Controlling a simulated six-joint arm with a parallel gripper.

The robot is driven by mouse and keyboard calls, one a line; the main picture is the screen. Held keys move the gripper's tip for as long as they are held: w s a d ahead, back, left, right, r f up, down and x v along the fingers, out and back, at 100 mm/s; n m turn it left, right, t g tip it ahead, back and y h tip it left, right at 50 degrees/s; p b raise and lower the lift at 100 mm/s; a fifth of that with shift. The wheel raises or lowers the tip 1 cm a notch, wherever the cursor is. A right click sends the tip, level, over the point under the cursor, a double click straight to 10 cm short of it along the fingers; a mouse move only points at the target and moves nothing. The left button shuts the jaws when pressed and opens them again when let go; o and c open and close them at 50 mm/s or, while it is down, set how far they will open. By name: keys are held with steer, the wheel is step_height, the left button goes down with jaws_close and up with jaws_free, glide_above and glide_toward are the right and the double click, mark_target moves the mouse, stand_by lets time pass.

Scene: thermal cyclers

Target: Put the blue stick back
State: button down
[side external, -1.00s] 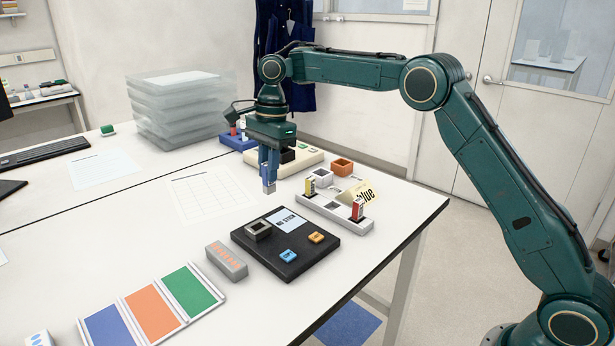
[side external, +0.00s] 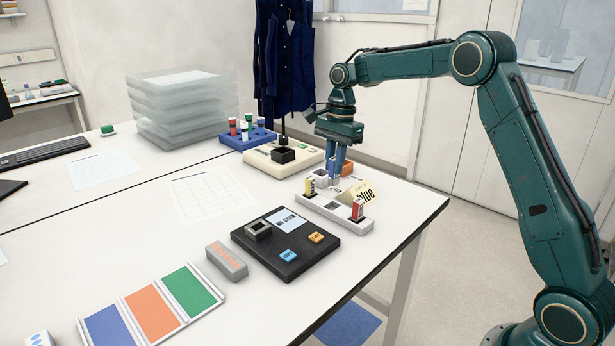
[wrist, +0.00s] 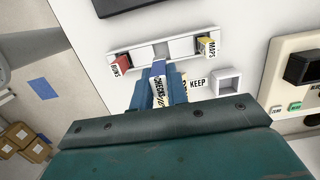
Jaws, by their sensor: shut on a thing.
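My gripper (side external: 335,184) is shut on the blue stick (wrist: 158,92), which shows a blue end and a white label reading "CHECKS" between the fingers in the wrist view. The white rack (side external: 325,212) lies just in front of the gripper in the side view. A yellow stick (side external: 310,187), labelled "MAPS" in the wrist view (wrist: 207,46), stands at one end. A red stick (side external: 357,210), labelled "RUNS" in the wrist view (wrist: 121,64), stands at the other. The middle of the rack (wrist: 160,49) holds no stick. The held stick is apart from the rack.
A tent card reading "blue" (side external: 368,198) stands beside the rack, close to my gripper. A white open box (wrist: 228,82) and an orange box (side external: 348,169) are nearby. A black device (side external: 285,245) lies in front; a cream device (side external: 270,160) is behind left.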

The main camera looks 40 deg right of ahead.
steer(key=shift+f, duration=4)
steer(key=shift+f, duration=0.1)
steer(key=c, duration=1.4)
jaws_free()
steer(key=shift+d+r, duration=0.25)
steer(key=shift+r, duration=1.75)
steer(key=shift+d+r, duration=0.2)
steer(key=shift+r, duration=1.85)
steer(key=shift+d+r, duration=0.25)
steer(key=shift+r, duration=1.75)
